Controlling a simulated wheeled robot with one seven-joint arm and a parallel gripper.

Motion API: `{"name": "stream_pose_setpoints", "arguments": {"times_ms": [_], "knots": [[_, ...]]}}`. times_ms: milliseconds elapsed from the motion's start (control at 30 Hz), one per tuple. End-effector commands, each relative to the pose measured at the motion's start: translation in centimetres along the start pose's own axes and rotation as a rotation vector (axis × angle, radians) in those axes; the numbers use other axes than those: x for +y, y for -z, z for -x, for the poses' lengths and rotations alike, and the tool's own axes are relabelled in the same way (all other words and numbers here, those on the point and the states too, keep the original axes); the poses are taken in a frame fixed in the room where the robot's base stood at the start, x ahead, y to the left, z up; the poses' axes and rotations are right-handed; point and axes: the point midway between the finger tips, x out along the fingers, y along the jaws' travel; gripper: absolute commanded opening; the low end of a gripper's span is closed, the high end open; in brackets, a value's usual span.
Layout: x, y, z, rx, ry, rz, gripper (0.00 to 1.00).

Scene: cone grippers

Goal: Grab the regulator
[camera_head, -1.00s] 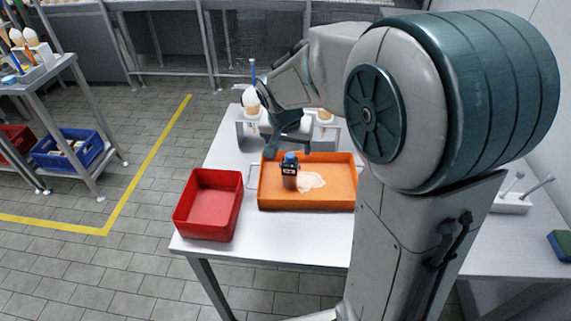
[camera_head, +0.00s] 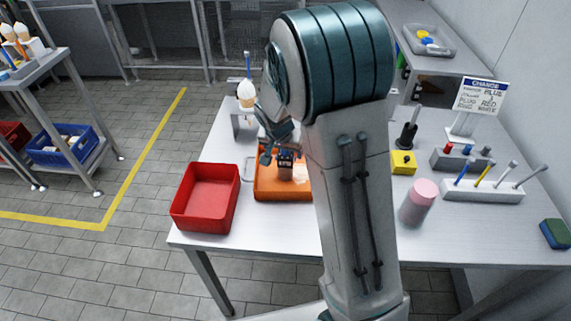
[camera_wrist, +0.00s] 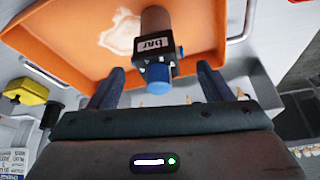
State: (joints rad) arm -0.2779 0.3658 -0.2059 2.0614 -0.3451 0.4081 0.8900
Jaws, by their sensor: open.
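The regulator (camera_head: 285,163) is a small dark device with a blue knob and a label. It stands in the orange tray (camera_head: 268,188). In the wrist view the regulator (camera_wrist: 157,50) has its blue knob toward me and its label reads "bar". My gripper (camera_head: 275,147) is at the regulator in the head view. In the wrist view my gripper (camera_wrist: 160,85) is open, with one dark finger on each side of the blue knob and visible gaps between. My arm hides the right part of the tray in the head view.
A red bin (camera_head: 205,197) stands left of the tray. A white rack with a cone (camera_head: 246,95) stands behind it. On the right are a pink-topped cylinder (camera_head: 419,203), a yellow block (camera_head: 403,162), tool holders (camera_head: 483,190) and a sign (camera_head: 480,98). A pale patch (camera_wrist: 125,32) lies in the tray.

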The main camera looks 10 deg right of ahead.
Motion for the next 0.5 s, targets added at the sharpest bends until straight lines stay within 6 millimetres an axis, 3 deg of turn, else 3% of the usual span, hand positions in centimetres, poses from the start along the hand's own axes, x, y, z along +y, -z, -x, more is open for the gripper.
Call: {"name": "stream_pose_setpoints", "arguments": {"times_ms": [300, 500], "knots": [[0.2, 0.4, -3.7, -0.003, -0.002, 0.000, 0.72], [0.2, 0.4, -4.5, -0.001, -0.001, 0.000, 0.72]]}}
